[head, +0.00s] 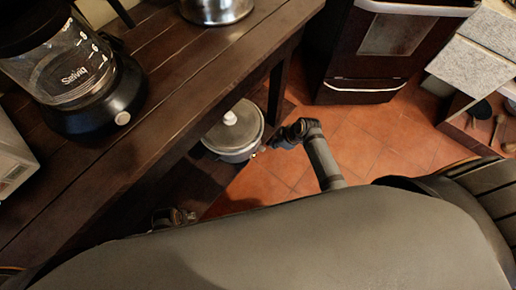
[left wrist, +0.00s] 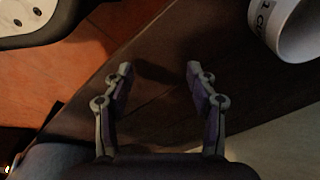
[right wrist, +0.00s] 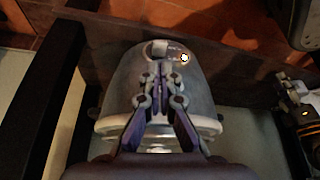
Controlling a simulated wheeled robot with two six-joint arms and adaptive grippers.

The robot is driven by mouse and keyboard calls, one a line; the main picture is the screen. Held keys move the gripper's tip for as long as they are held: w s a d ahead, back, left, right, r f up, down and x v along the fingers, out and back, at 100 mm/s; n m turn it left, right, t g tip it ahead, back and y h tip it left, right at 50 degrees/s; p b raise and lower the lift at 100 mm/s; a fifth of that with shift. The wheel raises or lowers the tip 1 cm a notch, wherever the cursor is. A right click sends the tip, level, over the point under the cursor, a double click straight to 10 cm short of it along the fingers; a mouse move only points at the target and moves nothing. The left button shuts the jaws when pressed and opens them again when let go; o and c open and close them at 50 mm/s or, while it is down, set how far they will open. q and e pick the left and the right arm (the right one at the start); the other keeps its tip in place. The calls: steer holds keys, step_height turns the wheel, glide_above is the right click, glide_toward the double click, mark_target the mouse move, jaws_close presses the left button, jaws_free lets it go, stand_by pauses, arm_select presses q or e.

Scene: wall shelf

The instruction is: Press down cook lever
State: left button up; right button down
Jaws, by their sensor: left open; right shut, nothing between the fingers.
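A grey rice cooker (head: 234,138) with a pale lid and knob (head: 230,118) stands on the low shelf under the wooden counter. Its body (right wrist: 200,88) fills the middle of the right wrist view, lid side down in the picture. A small pale cook lever (right wrist: 159,46) sits on its front, beside a lit white light (right wrist: 184,58). My right gripper (right wrist: 160,66) is shut and empty, its tips close to the lever; I cannot tell whether they touch. It also shows in the head view (head: 262,150). My left gripper (left wrist: 160,72) is open and empty over dark wood.
A coffee maker (head: 75,85) and a metal pot (head: 216,8) stand on the counter (head: 170,75). A white mug (left wrist: 292,28) is near my left gripper. An oven (head: 365,50) stands at the back. The tiled floor (head: 370,145) is open to the right of the cooker.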

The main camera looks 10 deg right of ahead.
mark_target(263, 149)
arm_select(q)
steer(key=shift+w+r, duration=0.1)
arm_select(e)
steer(key=shift+r, duration=0.1)
